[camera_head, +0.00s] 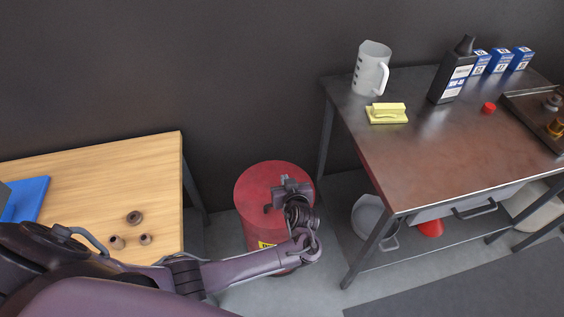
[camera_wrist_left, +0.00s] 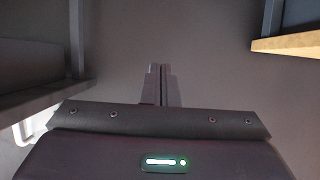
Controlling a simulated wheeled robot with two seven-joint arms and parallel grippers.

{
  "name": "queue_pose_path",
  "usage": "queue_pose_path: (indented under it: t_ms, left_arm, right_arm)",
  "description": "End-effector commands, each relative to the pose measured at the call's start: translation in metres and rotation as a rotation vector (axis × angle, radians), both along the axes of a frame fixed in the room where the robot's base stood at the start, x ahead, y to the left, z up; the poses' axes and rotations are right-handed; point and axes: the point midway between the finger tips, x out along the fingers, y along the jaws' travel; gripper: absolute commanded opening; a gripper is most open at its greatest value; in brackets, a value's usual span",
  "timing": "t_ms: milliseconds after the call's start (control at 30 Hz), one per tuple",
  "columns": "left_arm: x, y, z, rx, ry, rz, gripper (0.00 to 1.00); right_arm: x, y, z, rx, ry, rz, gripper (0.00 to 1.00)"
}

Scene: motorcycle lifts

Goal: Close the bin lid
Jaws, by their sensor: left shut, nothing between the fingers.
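The red round bin (camera_head: 257,192) stands on the floor between the two tables, with a yellow label low on its front. Its top looks covered by a flat red lid (camera_head: 268,172), though my arm hides part of it, and I cannot tell whether the lid is fully down. My left gripper (camera_head: 276,196) is over the bin's top in the head view; I cannot tell whether it touches. In the left wrist view its fingers (camera_wrist_left: 161,84) are together with nothing between them. My right gripper is not in view.
A wooden table (camera_head: 150,165) with several small brown parts stands left. A metal workbench (camera_head: 440,150) stands right, holding a white jug (camera_head: 371,68), a yellow brush (camera_head: 387,113), a black bottle (camera_head: 452,72) and blue boxes. A grey bucket (camera_head: 372,222) sits beneath it.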

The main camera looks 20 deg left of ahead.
Motion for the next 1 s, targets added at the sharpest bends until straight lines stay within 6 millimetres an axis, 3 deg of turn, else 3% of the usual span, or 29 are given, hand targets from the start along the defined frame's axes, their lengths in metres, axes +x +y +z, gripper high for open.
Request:
queue_pose_path:
  t_ms: [33, 100, 500, 700, 1000]
  left_arm:
    - [-0.009, -0.007, -0.024, -0.007, 0.003, 0.004, 0.00]
    - [-0.019, -0.014, -0.042, -0.009, 0.004, 0.004, 0.00]
    - [-0.049, -0.037, -0.129, -0.006, 0.002, 0.002, 0.00]
    - [-0.053, -0.040, -0.152, -0.005, 0.000, 0.001, 0.00]
    - [-0.054, -0.042, -0.162, -0.005, 0.000, 0.001, 0.00]
  right_arm:
    - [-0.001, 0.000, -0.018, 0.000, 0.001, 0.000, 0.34]
    - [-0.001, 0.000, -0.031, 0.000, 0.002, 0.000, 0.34]
    - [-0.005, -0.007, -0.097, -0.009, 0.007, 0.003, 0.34]
    - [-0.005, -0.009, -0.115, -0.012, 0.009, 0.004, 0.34]
    - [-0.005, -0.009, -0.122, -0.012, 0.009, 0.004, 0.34]
